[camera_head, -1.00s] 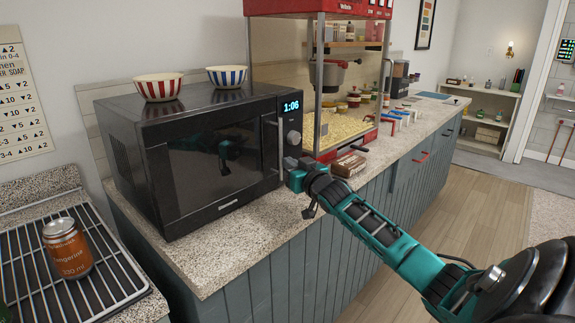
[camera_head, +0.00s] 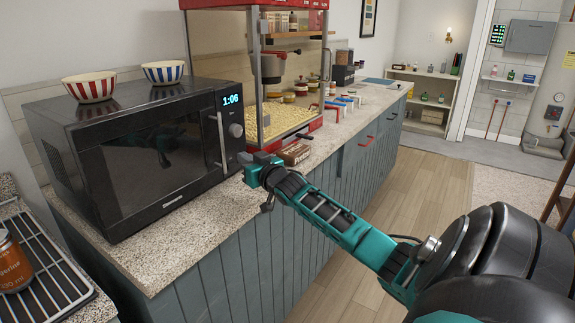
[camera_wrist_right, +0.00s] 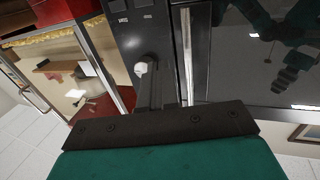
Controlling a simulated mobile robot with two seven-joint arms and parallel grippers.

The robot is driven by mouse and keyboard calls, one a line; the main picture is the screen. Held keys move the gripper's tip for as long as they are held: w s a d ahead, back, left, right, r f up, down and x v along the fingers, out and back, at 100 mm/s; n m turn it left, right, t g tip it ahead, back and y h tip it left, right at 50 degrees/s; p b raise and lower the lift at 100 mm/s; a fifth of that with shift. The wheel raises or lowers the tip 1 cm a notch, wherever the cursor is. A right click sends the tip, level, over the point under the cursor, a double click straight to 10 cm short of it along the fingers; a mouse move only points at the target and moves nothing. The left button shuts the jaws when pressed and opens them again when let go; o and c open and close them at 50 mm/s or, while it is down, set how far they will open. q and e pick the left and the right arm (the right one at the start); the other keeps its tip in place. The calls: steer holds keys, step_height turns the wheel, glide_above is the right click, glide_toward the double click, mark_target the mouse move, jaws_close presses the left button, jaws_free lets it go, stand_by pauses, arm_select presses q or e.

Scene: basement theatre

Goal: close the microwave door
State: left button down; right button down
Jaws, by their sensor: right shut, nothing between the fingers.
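The black microwave (camera_head: 110,150) stands on the counter, with a clock reading 1:06. Its dark-windowed door (camera_head: 150,165) looks shut, flush with the control panel (camera_head: 232,120). The upright metal handle (camera_head: 220,142) is at the door's right edge. My right gripper (camera_head: 246,160) is shut and empty, just in front of the panel's lower right, below the knob and to the right of the handle. In the right wrist view the fingers (camera_wrist_right: 165,92) point at the panel beside the handle (camera_wrist_right: 186,50); whether they touch it is unclear. My left gripper is not in view.
Two striped bowls (camera_head: 90,87) (camera_head: 163,72) sit on the microwave. A red popcorn machine (camera_head: 285,80) stands right of it, with a small brown box (camera_head: 294,153) in front. An orange can (camera_head: 12,262) is on the rack at lower left. Wooden floor (camera_head: 420,190) is clear at right.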

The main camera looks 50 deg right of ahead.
steer(key=s+d, duration=0.2)
steer(key=s, duration=0.7)
steer(key=shift+s+d, duration=0.3)
steer(key=s+a+f+n+g+y, duration=0.1)
steer(key=s+a+f+g+y, duration=0.15)
steer(key=a+f, duration=0.6)
steer(key=s+a+f+n+g+y, duration=0.1)
steer(key=s+a+f+n, duration=0.15)
steer(key=a+f, duration=0.55)
steer(key=s+a+f+g+y, duration=0.1)
steer(key=s+a+f, duration=0.2)
steer(key=a, duration=0.4)
steer(key=s+a+f+n+g+y, duration=0.1)
steer(key=s+a+f, duration=0.2)
steer(key=s+a, duration=0.3)
steer(key=s+a+f+n+g+y, duration=0.1)
steer(key=s+a+f, duration=0.2)
steer(key=a, duration=0.6)
steer(key=shift+s+a+f, duration=0.15)
steer(key=shift+s+a, duration=0.1)
steer(key=shift+s, duration=0.45)
